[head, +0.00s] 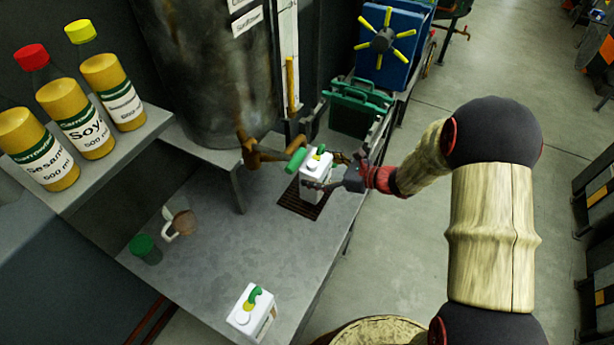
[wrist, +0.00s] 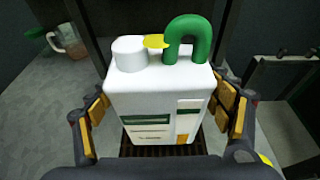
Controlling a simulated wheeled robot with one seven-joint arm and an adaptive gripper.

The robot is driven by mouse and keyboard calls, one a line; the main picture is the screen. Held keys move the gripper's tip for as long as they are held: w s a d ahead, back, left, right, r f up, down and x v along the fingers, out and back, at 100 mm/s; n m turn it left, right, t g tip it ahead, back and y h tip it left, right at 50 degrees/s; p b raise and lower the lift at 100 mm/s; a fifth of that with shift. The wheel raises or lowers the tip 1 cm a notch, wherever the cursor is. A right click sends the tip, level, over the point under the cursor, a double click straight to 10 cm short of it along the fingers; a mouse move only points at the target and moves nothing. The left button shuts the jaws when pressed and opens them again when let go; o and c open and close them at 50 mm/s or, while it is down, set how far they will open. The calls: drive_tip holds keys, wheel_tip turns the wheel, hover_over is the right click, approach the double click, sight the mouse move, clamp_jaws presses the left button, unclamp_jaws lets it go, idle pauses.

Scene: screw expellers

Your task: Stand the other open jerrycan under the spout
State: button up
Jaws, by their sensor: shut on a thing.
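A white jerrycan (head: 314,166) with a green handle and a small yellow part on top is at the dark drip grate (head: 291,205), close to the brass spout (head: 253,153) with its green lever. My gripper (head: 330,184) is shut on this jerrycan. In the wrist view the jerrycan (wrist: 155,98) is upright between the fingers, its label facing me and the grate below. I cannot tell whether its base touches the grate. A second white jerrycan (head: 247,312) with a green handle stands at the bench's front edge.
Oil bottles (head: 85,130) stand on a raised shelf at left. A green crate (head: 358,106) is behind the gripper. The bench middle is clear.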

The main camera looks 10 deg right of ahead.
drive_tip(key=shift+w+a+f+b, duration=0.45)
drive_tip(key=shift+a+f+b, duration=0.2)
drive_tip(key=shift+f, duration=0.2)
drive_tip(key=shift+w+a+f+b, duration=0.45)
drive_tip(key=shift+a+f+b, duration=0.2)
drive_tip(key=shift+f, duration=0.2)
drive_tip(key=shift+f, duration=0.15)
drive_tip(key=o, duration=1.6)
